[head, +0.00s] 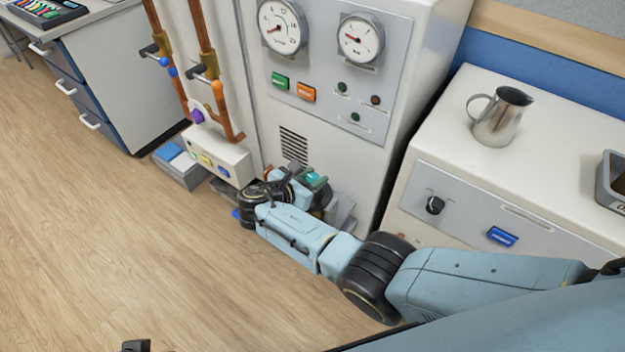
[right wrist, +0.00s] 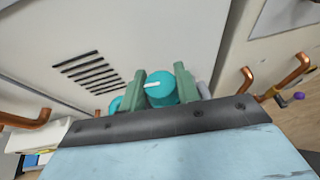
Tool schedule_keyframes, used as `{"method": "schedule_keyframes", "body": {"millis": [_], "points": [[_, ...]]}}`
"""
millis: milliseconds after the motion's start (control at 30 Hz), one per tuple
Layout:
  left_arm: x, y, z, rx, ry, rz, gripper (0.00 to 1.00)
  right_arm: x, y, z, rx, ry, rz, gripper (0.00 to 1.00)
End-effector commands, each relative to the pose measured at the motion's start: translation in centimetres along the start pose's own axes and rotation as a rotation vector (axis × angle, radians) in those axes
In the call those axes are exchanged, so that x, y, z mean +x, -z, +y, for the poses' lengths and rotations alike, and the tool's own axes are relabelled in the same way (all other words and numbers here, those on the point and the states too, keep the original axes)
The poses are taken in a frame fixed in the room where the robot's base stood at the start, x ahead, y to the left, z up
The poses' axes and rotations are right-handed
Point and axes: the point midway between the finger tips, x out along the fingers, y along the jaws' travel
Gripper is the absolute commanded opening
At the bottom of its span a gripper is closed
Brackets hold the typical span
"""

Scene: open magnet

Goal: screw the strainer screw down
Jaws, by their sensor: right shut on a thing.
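The strainer screw (right wrist: 161,92) is a teal round knob with a white mark on it. In the right wrist view it sits between the two green fingers of my right gripper (right wrist: 160,80), which is shut on it. In the head view my right gripper (head: 317,181) is low in front of the white cabinet, with a bit of teal showing at its fingers. More teal (right wrist: 115,104) shows beside the left finger, partly hidden. Most of the strainer is hidden behind my gripper and wrist. My left gripper cannot be made out in the head view.
The white cabinet (head: 400,105) carries two gauges and a vent grille (head: 293,145). Copper pipes (head: 215,90) and a small white box (head: 220,162) stand left of it. A counter with a metal jug (head: 498,117) is at right. The wood floor at left is clear.

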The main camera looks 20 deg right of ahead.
Motion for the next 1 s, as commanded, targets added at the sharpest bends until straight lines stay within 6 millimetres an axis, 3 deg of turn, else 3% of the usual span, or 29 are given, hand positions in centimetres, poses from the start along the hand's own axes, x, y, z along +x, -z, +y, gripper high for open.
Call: {"method": "schedule_keyframes", "body": {"millis": [467,500,633,1000], "points": [[-0.44,0.06,0.11,-0.001,-0.002,0.002,0.36,0.09,0.10,-0.10,0.004,0.015,0.003,0.09],[-0.44,0.06,0.11,-0.001,-0.002,0.002,0.36,0.09,0.10,-0.10,0.004,0.015,0.003,0.34],[-0.44,0.06,0.11,-0.001,-0.002,0.002,0.36,0.09,0.06,-0.08,0.004,0.015,0.002,0.51],[-0.54,0.14,0.10,-0.001,-0.002,0.004,0.36,-0.03,-0.16,-0.02,0.005,0.013,0.001,0.54]]}}
